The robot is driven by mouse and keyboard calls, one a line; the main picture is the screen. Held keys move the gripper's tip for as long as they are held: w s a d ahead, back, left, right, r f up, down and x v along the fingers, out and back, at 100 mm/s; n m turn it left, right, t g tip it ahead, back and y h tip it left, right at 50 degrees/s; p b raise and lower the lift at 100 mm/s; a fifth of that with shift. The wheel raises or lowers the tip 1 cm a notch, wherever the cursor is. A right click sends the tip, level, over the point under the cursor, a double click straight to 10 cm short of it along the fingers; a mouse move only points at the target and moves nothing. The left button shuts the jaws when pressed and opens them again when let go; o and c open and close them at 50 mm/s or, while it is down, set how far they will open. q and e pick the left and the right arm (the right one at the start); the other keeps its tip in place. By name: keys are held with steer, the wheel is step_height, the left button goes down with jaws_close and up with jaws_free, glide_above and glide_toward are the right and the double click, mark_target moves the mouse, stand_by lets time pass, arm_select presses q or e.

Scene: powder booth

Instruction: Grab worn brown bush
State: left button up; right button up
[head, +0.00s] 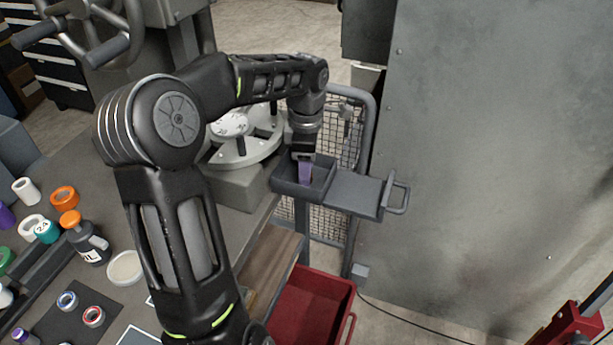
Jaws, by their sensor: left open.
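My left arm reaches across the middle of the head view, and its open gripper (304,180) points down at a small dark open tray (286,187). A purple piece shows at the gripper's tip; I cannot tell whether it is part of the gripper or a thing in the tray. I see no brown bush; the gripper and the tray's walls hide part of the tray's inside. My right gripper is not in view.
A flat shelf with a handle (397,196) adjoins the tray, beside a big grey cabinet (490,150). A red bin (310,305) stands below. At left, the bench holds rings, a dark bottle (88,240) and a round white dish (126,268). A wire mesh guard (330,228) is behind the tray.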

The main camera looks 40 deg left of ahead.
arm_select(q)
steer(key=shift+c, duration=0.4)
jaws_close()
